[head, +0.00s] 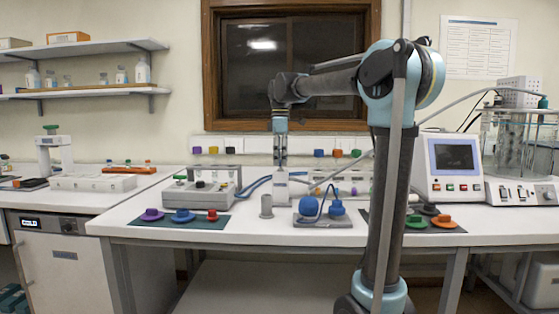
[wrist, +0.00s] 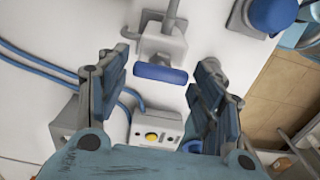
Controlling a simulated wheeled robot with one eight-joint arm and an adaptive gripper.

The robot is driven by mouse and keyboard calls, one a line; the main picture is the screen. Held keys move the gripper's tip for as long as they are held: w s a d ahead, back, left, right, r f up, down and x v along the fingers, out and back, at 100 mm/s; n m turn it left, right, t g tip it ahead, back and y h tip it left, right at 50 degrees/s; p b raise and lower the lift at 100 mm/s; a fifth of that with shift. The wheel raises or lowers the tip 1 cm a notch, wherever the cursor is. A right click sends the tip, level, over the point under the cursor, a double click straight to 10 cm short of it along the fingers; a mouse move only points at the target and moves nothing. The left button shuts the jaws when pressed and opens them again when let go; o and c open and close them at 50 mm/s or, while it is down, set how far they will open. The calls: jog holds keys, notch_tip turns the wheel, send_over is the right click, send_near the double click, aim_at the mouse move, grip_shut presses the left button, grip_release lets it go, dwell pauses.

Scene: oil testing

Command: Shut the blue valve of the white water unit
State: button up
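The white water unit (wrist: 163,45) is in the upper middle of the wrist view, with a grey pipe on it. Its blue valve (wrist: 160,74) shows as a rounded blue bar lying across the picture on the unit's near side. My gripper (wrist: 159,80) is open, with one finger to the left and one to the right of the blue bar and visible gaps on both sides. I cannot tell how far the fingertips are above it. In the head view, my gripper (head: 281,150) points down over the white unit (head: 281,188); the valve cannot be made out there.
A small white box with a yellow button (wrist: 152,136) and blue hoses (wrist: 40,62) lie near the unit. A pump with blue domes (head: 322,208) stands to the right, a grey cylinder (head: 266,206) to the left. A mat with coloured knobs (head: 200,224) is further left.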

jog(key=c, duration=0.4)
jog(key=shift+m, duration=0.3)
jog(key=shift+c, duration=0.2)
jog(key=m, duration=0.8)
jog(key=shift+w, duration=0.1)
jog(key=m, duration=0.4)
jog(key=shift+m, duration=0.3)
jog(key=m, duration=0.4)
jog(key=shift+m, duration=0.3)
jog(key=o, duration=1)
jog(key=shift+o, duration=0.2)
